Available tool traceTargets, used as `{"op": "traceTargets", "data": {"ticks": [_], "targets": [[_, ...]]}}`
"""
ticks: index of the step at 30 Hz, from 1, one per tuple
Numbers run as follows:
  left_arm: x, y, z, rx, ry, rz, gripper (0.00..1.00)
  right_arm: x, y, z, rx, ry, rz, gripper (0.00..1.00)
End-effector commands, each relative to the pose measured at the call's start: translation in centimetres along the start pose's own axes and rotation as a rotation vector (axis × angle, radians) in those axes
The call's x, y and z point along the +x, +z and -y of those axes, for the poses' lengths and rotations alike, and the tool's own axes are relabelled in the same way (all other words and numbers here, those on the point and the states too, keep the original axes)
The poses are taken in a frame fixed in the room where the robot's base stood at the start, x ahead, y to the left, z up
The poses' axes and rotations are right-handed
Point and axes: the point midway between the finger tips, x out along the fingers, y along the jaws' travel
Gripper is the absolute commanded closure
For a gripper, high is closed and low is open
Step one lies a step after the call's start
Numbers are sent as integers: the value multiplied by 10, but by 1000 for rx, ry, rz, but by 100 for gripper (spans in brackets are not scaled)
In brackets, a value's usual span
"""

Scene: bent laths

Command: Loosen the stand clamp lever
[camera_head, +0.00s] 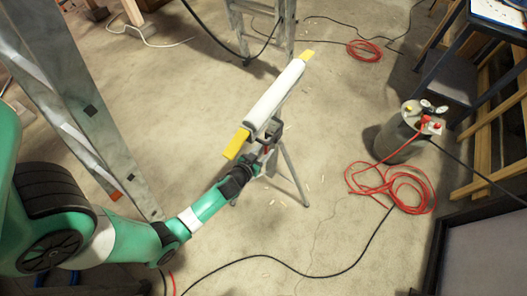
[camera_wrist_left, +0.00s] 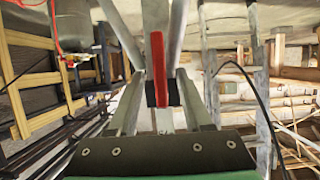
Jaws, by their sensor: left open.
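The stand (camera_head: 291,174) is a grey tripod with a long pale top bar (camera_head: 275,97) that has yellow ends. The red clamp lever (camera_head: 266,150) shows as a small patch just under the bar. In the left wrist view the red lever (camera_wrist_left: 158,66) stands upright in front of a black clamp block (camera_wrist_left: 172,94) on the grey post. My left gripper (camera_head: 260,163) is open at the stand, below the bar. In the wrist view its fingers (camera_wrist_left: 158,82) appear on either side of the lever, with gaps; I cannot tell the depth. My right gripper is not in view.
A compressor tank (camera_head: 400,140) stands at the right with a coiled red hose (camera_head: 395,188) on the floor. A black cable (camera_head: 335,272) crosses the floor in front. A grey ladder (camera_head: 268,8) stands behind the stand. The floor around the tripod is mostly clear.

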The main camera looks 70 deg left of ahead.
Motion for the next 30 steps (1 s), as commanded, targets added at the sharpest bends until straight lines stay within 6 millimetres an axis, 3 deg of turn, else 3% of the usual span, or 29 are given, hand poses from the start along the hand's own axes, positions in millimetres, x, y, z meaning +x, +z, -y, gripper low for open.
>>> {"op": "traceTargets", "data": {"ticks": [7,15,30], "targets": [[1,0,0,0,0,1,52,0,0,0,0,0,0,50],[1,0,0,0,0,1,100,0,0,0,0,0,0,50],[1,0,0,-1,0,0,100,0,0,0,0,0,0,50]]}}
